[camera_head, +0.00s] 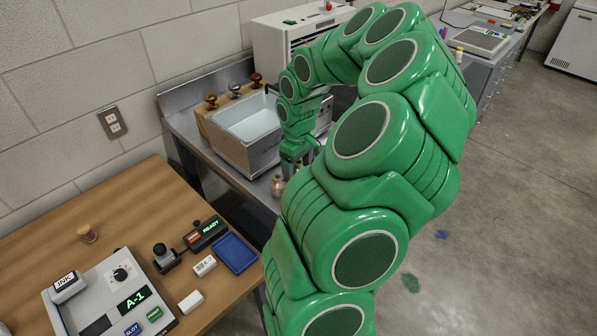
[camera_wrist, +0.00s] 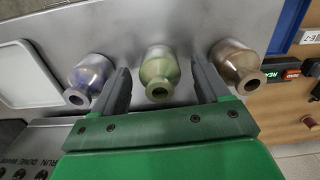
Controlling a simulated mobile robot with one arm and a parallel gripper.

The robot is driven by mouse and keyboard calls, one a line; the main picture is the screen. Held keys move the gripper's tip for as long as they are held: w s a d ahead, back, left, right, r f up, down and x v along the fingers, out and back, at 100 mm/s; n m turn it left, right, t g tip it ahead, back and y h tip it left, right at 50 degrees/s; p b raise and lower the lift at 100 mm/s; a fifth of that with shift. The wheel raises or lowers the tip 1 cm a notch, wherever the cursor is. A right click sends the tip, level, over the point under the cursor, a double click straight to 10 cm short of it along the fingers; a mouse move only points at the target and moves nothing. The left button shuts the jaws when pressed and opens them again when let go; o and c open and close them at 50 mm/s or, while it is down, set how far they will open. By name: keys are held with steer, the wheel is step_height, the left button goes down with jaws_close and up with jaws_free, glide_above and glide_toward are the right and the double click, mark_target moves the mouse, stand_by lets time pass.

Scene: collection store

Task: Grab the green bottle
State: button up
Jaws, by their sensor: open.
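The green bottle (camera_wrist: 158,72) is a small translucent vessel with a narrow neck and a dark mouth. In the wrist view it stands on a grey metal surface between two other bottles. My gripper (camera_wrist: 161,80) is open, with one dark finger on each side of the green bottle.
A purplish bottle (camera_wrist: 90,78) stands left of the fingers and a brownish bottle (camera_wrist: 237,65) close on the right. A white tray (camera_wrist: 25,75) lies farther left.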

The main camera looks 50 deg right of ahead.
mark_target(298, 162)
steer(key=shift+c, duration=0.3)
steer(key=c, duration=1.1)
steer(key=shift+r, duration=0.1)
steer(key=shift+r, duration=0.25)
step_height(298, 162, up, 3)
steer(key=shift+s+a+f, duration=0.1)
steer(key=s+a+r, duration=0.3)
steer(key=r, duration=0.2)
steer(key=shift+s+r, duration=0.25)
steer(key=shift+s, duration=0.1)
steer(key=s+a+r, duration=0.1)
steer(key=s+a, duration=0.1)
steer(key=s+a+r, duration=0.1)
steer(key=s, duration=0.1)
steer(key=s+a+r, duration=0.2)
steer(key=s, duration=0.1)
steer(key=shift+a, duration=0.3)
